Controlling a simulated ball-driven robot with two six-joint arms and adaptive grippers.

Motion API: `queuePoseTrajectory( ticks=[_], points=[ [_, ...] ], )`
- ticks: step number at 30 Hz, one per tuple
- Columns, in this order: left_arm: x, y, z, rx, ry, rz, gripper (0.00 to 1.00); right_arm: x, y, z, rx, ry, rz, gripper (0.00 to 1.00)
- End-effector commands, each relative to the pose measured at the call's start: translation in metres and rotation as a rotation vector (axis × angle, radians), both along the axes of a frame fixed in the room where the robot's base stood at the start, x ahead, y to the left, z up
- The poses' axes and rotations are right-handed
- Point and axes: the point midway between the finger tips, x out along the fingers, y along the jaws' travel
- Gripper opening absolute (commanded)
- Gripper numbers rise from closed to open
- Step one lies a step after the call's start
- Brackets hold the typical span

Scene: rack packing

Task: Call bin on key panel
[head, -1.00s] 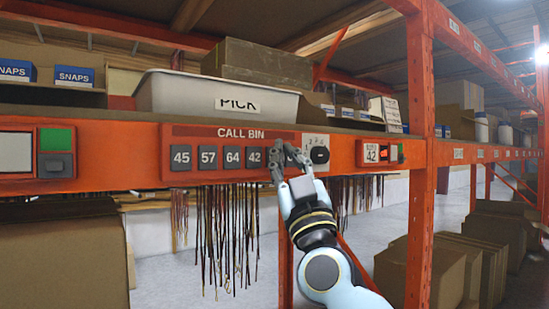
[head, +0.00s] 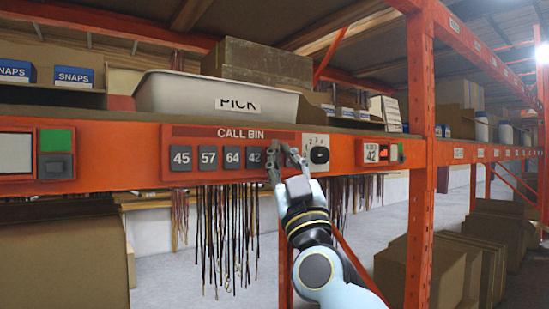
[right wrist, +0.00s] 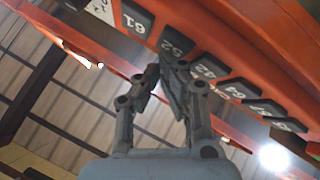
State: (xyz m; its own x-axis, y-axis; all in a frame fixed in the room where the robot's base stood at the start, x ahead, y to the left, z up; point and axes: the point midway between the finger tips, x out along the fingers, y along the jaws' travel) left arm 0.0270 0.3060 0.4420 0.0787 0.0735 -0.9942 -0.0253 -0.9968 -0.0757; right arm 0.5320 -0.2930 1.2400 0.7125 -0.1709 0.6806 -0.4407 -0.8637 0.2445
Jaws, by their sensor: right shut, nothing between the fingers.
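The CALL BIN key panel (head: 240,133) is set in the orange shelf beam, with dark keys 45 (head: 181,158), 57 (head: 208,158), 64 (head: 232,158) and 42 (head: 255,155) in a row. My right gripper (head: 281,150) is shut and empty in front of the panel, just right of key 42, and hides the keys behind it. In the right wrist view, keys 52 (right wrist: 178,43) and 61 (right wrist: 134,21) also show. There the shut fingertips (right wrist: 166,66) overlap the lower edge of key 52; I cannot tell if they touch it. My left gripper is out of view.
Right of the keys are a black rotary knob (head: 319,155) and a small display reading 42 (head: 371,153). A grey PICK bin (head: 180,96) stands above the panel. Cords hang below the beam. An orange post (head: 420,160) stands right.

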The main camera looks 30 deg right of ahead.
Motion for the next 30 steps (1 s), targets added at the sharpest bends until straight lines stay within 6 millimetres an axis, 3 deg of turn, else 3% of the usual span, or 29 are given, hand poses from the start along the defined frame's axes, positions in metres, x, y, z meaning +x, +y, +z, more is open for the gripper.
queuePoseTrajectory(
  ticks=[30],
  points=[
    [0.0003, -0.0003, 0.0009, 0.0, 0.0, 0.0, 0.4, 0.0077, 0.0006, 0.0002, 0.0, 0.0, 0.0, 0.0]
  ],
)
